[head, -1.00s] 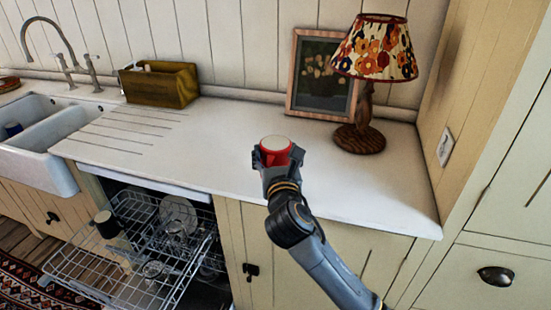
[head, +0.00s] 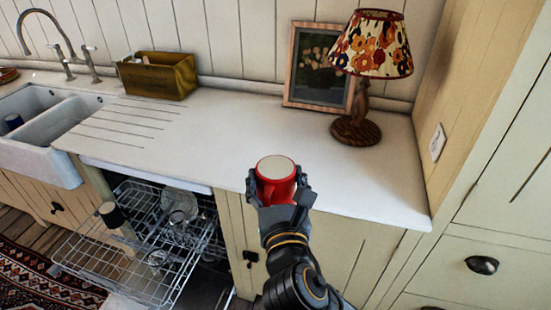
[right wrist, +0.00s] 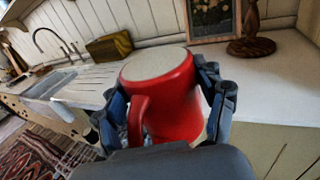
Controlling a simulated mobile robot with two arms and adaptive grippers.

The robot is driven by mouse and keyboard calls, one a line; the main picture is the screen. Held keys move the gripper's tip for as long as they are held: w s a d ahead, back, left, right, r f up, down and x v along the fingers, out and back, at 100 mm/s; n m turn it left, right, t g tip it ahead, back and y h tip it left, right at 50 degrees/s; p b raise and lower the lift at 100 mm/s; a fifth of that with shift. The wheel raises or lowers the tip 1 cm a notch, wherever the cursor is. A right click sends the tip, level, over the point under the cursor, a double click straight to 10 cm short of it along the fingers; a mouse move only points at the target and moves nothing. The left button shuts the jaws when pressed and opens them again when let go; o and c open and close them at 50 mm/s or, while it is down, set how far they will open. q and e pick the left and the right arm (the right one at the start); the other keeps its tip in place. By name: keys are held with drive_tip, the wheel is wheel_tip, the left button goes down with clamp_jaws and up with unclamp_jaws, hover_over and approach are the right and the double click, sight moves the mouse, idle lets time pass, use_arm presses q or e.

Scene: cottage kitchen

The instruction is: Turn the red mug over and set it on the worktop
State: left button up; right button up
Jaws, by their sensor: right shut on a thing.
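The red mug (head: 273,190) is in my right gripper (head: 279,190), whose fingers close around its sides. The mug is upside down, its flat cream base facing up, roughly level. In the right wrist view the mug (right wrist: 172,95) shows its handle on the near left side, and the right gripper's fingers (right wrist: 160,105) flank it. The mug appears at the front edge of the white worktop (head: 215,120). Its rim is hidden by the gripper, so I cannot tell the gap below it. My left gripper is not in view.
A floral-shaded lamp (head: 357,130) and a framed picture (head: 318,65) stand at the back right. A wooden box (head: 157,77) and the sink (head: 50,150) are at the left. The open dishwasher rack (head: 120,262) sticks out below. The worktop's middle is clear.

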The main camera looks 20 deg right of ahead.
sight(278, 200)
drive_tip(key=s+r+p, duration=0.1)
drive_tip(key=s, duration=0.1)
drive_tip(key=s+a+p, duration=0.1)
drive_tip(key=s, duration=0.1)
drive_tip(key=s+a+r+p, duration=0.1)
drive_tip(key=s, duration=0.2)
drive_tip(key=shift+s+r+p, duration=0.1)
drive_tip(key=shift+r+p, duration=0.2)
drive_tip(key=shift+s+a+r, duration=0.1)
drive_tip(key=shift+s+a, duration=0.05)
drive_tip(key=shift+s, duration=0.3)
drive_tip(key=n+p, duration=0.6)
drive_tip(key=p, duration=0.7)
drive_tip(key=shift+w+n, duration=0.1)
drive_tip(key=shift+n, duration=0.3)
